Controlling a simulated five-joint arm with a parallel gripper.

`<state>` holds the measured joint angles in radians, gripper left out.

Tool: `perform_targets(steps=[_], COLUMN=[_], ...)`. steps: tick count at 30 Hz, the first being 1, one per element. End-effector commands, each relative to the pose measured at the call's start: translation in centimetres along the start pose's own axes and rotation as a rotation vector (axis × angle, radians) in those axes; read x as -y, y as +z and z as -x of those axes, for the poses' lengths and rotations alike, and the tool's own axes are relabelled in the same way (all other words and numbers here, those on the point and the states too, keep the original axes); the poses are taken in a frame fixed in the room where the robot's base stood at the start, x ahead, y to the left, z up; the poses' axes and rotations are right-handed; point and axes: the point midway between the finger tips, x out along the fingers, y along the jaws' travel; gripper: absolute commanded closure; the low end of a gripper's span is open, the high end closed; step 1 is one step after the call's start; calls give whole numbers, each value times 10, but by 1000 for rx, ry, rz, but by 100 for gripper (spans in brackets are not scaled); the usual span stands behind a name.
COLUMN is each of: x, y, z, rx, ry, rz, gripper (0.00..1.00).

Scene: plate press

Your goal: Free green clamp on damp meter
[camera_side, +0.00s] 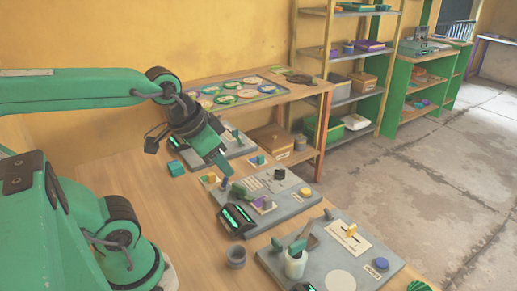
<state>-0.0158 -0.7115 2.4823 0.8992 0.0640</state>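Three grey panels stand in a row on the wooden table: a back one (245,148), a middle one (285,205) and a front one (325,262). The middle panel has a glowing green display (237,217) and a green clamp-like lever (239,189) beside it. The front panel has green lever parts (298,245) above a whitish holder (295,264). Labels are too small to read, so I cannot tell which is the damp meter. My gripper (226,168) hangs over the back panel, apart from the middle panel's lever.
A teal block (176,168) lies left of the back panel. A grey cup (236,257) stands by the middle panel. The front panel carries a yellow lever (350,230) and a blue knob (381,264). A raised shelf with coloured discs (225,99) stands behind.

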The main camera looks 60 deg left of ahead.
Motion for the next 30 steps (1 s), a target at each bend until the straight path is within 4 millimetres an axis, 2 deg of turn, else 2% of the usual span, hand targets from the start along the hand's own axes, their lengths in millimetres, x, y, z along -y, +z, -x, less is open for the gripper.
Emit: perform_targets(steps=[8, 14, 21, 30], x=[18, 38, 65, 103], y=[-18, -32, -43, -46], z=[-21, -44, -77, -125], rx=[93, 177, 269, 361], ry=[-10, 8, 61, 174], rz=[-200, -393, -621, -896], gripper=[65, 65, 65, 65])
